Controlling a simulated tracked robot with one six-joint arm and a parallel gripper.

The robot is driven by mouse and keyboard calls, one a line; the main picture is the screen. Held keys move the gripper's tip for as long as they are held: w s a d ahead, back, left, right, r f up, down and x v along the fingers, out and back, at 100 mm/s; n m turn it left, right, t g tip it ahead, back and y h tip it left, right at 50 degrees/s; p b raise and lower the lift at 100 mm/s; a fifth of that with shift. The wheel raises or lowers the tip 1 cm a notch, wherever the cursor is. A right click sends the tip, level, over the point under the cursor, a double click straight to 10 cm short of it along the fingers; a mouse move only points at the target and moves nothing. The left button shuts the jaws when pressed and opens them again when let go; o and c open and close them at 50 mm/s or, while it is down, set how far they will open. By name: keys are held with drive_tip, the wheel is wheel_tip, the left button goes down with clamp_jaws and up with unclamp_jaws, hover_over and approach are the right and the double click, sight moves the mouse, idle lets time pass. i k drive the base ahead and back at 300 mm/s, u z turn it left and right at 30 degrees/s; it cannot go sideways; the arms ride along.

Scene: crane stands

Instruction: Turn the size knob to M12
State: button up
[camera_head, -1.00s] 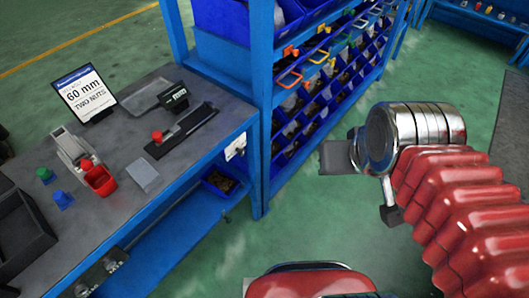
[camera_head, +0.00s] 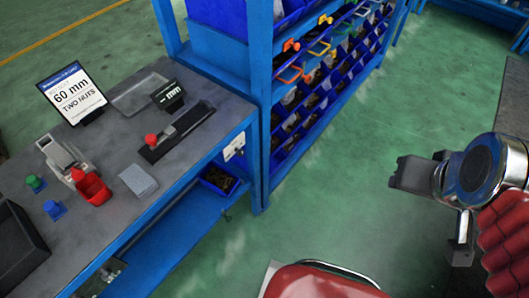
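No knob with a readable M12 mark shows. Small dark fittings (camera_head: 108,272) sit low on the bench's front side at the lower left; I cannot tell whether one is the size knob. A small white plate (camera_head: 234,147) is on the bench's right end, its details too small to read. My gripper (camera_head: 402,174) is at the right, over the green floor, well apart from the bench and the shelf. Its dark jaws point left, and I cannot tell whether they are open or shut. I see nothing held in it.
A blue bin shelf (camera_head: 260,120) stands behind.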

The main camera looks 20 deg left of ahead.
sight(240, 152)
drive_tip(key=z, duration=0.2)
drive_tip(key=k, duration=0.7)
drive_tip(key=u, duration=1.9)
drive_tip(key=i, duration=1)
drive_tip(key=u, duration=0.05)
